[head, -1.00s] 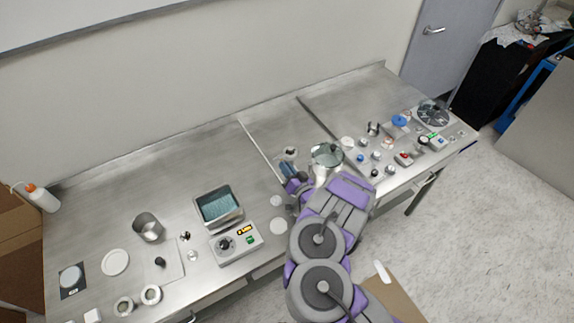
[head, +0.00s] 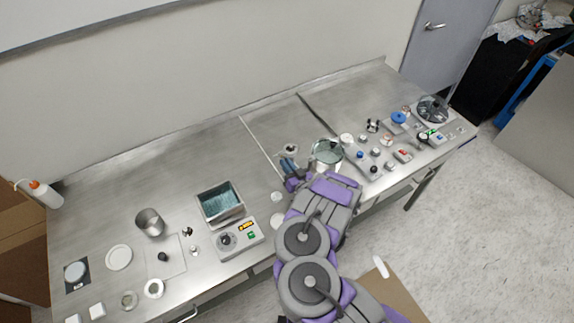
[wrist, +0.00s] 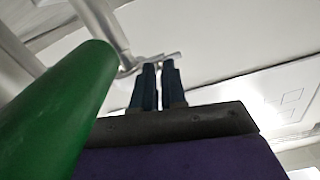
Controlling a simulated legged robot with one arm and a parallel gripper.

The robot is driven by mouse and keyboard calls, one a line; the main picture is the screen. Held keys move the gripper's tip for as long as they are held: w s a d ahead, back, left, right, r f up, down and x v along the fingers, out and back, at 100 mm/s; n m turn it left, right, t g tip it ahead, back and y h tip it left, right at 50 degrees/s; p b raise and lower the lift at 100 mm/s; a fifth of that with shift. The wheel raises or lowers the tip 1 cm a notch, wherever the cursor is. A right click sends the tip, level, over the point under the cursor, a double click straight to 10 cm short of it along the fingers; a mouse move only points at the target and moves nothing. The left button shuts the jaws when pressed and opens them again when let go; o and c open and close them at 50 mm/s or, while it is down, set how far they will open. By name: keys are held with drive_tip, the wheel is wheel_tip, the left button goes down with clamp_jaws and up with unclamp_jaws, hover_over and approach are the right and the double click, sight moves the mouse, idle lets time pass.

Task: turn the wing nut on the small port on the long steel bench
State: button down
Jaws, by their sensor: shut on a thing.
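The long steel bench (head: 110,215) runs along the wall. A small port (head: 289,149) with a pale rim stands on it, just left of a steel vessel (head: 327,152). My gripper (head: 288,165) reaches over the bench with its dark blue fingers right at the near side of this port. In the wrist view my gripper (wrist: 160,66) has its two fingers close together on a thin metal wing nut (wrist: 174,56). Metal tube or clamp parts (wrist: 103,25) show beside it. The fingers and arm partly hide the port in the head view.
A large green cylinder (wrist: 55,115) lies close to the wrist camera on the left. A square steel bath (head: 222,203) and a control box (head: 237,238) stand left of my arm. Knobs and small parts crowd the right end.

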idle(0.8)
drive_tip(key=c, duration=1.5)
unclamp_jaws()
drive_tip(key=shift+w, duration=0.1)
drive_tip(key=shift+r+p, duration=0.3)
drive_tip(key=shift+r, duration=0.35)
drive_tip(key=s+d+r+p, duration=0.1)
drive_tip(key=s+d+p, duration=0.1)
drive_tip(key=s+p, duration=0.5)
drive_tip(key=s+d+r+p, duration=0.2)
drive_tip(key=s+p, duration=0.5)
drive_tip(key=s, duration=0.1)
drive_tip(key=shift+r, duration=0.2)
drive_tip(key=shift+s, duration=0.1)
